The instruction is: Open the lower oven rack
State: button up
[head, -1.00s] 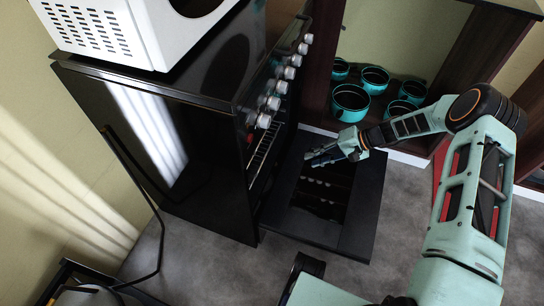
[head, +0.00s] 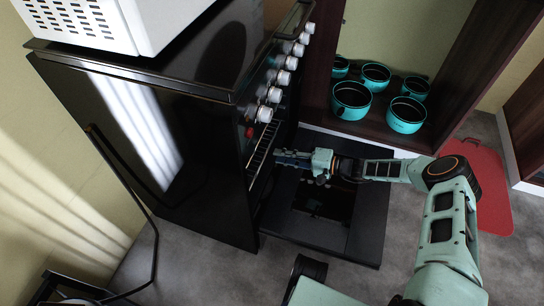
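The black oven (head: 190,170) stands at the left with its door (head: 362,215) folded down flat, glass side up. A metal oven rack (head: 261,150) shows edge-on as a thin barred strip in the opening, below the knobs. Most of the oven's inside is hidden, so I cannot tell upper from lower rack. My gripper (head: 279,158) is above the open door and points left, with its fingertips at the oven opening close to the rack. I cannot tell whether the fingers touch the rack or how far apart they are.
A white microwave (head: 120,22) sits on the oven top. Silver knobs (head: 270,95) line the oven front above the opening. Several teal pots (head: 351,101) stand in a dark wood cabinet behind the door. A red mat (head: 480,185) lies on the grey floor at right.

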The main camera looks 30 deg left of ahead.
jog(key=shift+b+x, duration=0.35)
jog(key=shift+x, duration=1.75)
jog(key=shift+c, duration=0.4)
grip_shut()
